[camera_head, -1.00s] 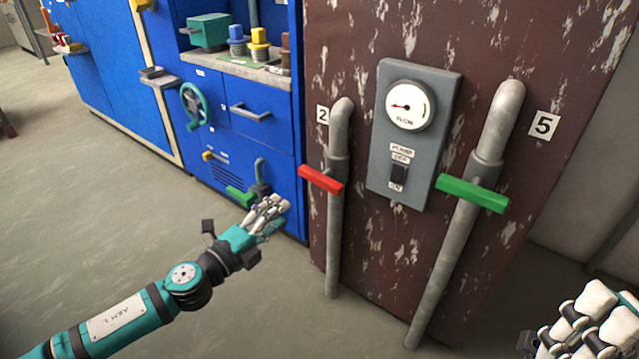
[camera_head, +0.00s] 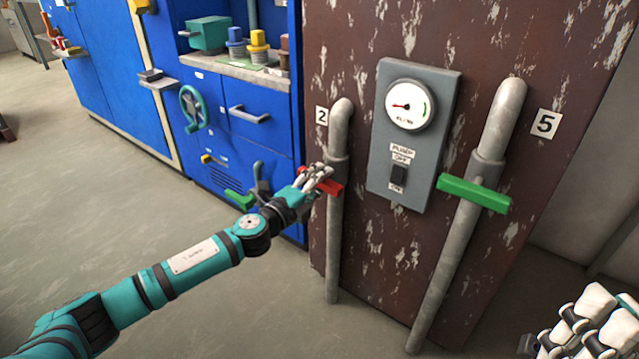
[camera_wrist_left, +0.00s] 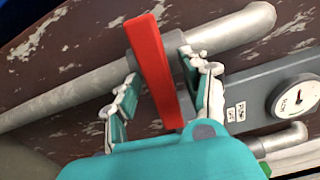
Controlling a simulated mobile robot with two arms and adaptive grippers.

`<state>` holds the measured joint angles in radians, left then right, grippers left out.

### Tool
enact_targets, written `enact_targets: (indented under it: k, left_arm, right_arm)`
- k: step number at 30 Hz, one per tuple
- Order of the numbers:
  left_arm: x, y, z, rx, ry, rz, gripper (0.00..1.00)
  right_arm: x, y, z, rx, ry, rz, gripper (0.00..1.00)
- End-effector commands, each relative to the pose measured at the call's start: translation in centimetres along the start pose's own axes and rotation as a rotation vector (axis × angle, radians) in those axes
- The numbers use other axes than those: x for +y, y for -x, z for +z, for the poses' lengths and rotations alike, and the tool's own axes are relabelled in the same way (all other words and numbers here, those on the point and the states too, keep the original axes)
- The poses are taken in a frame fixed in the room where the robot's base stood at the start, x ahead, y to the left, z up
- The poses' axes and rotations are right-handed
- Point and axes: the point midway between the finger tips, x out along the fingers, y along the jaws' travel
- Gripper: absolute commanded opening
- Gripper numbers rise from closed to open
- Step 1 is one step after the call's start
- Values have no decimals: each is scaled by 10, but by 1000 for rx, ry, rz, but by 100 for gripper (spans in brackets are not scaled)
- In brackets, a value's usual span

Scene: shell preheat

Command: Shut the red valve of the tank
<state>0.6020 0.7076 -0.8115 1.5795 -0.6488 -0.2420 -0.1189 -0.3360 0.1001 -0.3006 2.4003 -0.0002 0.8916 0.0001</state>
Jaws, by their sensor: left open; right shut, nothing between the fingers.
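The red valve handle (camera_head: 334,188) sits crosswise on the left grey pipe (camera_head: 336,240), beside the label 2, on the rusty brown tank (camera_head: 390,270). My left gripper (camera_head: 318,180) is at the handle and partly covers it in the head view. In the left wrist view the red handle (camera_wrist_left: 155,70) lies between the fingers of my open left gripper (camera_wrist_left: 160,98), and I cannot tell whether either finger touches it. My right gripper (camera_head: 580,325) is shut and empty at the lower right, partly cut off by the picture edge.
A green valve handle (camera_head: 474,194) crosses the right pipe beside the label 5. A grey gauge panel (camera_head: 418,135) with a switch is between the pipes. Blue cabinets (camera_head: 120,70) stand to the left. The floor (camera_head: 110,220) in front of them is clear.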

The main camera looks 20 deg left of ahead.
Motion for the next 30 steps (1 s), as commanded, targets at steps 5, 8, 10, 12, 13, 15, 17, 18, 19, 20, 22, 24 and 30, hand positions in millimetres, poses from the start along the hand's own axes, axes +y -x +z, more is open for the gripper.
enact_targets:
  k: [5, 8, 10, 12, 13, 15, 17, 18, 19, 20, 22, 24, 30]
  left_arm:
    - [0, -3, 0, 0, 0, 0, 46]
    - [0, -3, 0, 0, 0, 0, 46]
    - [0, -3, 0, 0, 0, 0, 42]
    - [0, -3, 0, -1, 0, 0, 33]
    - [0, -3, 0, -1, 0, 0, 29]
    - [0, -3, 0, -1, 0, 0, 20]
    - [0, -3, 0, -1, 0, 0, 12]
    - [0, -2, 0, -1, 0, 0, 7]
    - [0, -2, 0, -1, 0, 0, 3]
    - [0, -2, 0, -1, 0, 0, 0]
    - [0, -2, 0, -1, 0, 0, 0]
    - [0, -2, 0, -1, 2, 1, 0]
    - [-1, -2, 0, -1, 98, 2, 0]
  right_arm:
    - [0, -2, 0, 8, 1, -3, 0]
    - [0, -2, 0, 8, 1, -3, 0]
    - [0, -2, 0, 8, 1, -3, 0]
    - [0, -2, 0, 8, 1, -2, 0]
    - [0, -3, -1, 9, 1, -2, 0]
    - [0, -3, -1, 9, 1, -2, 0]
    - [0, -3, -1, 9, 1, -1, 0]
    - [0, -2, -1, 8, 1, -1, 0]
    - [0, -2, -1, 8, 1, -1, 0]
    - [0, -2, -1, 7, 1, -1, 0]
    - [0, -2, -1, 7, 1, 0, 0]
    - [0, -2, -1, 6, 1, 0, 0]
    - [0, -9, -4, 8, 1, 2, 0]
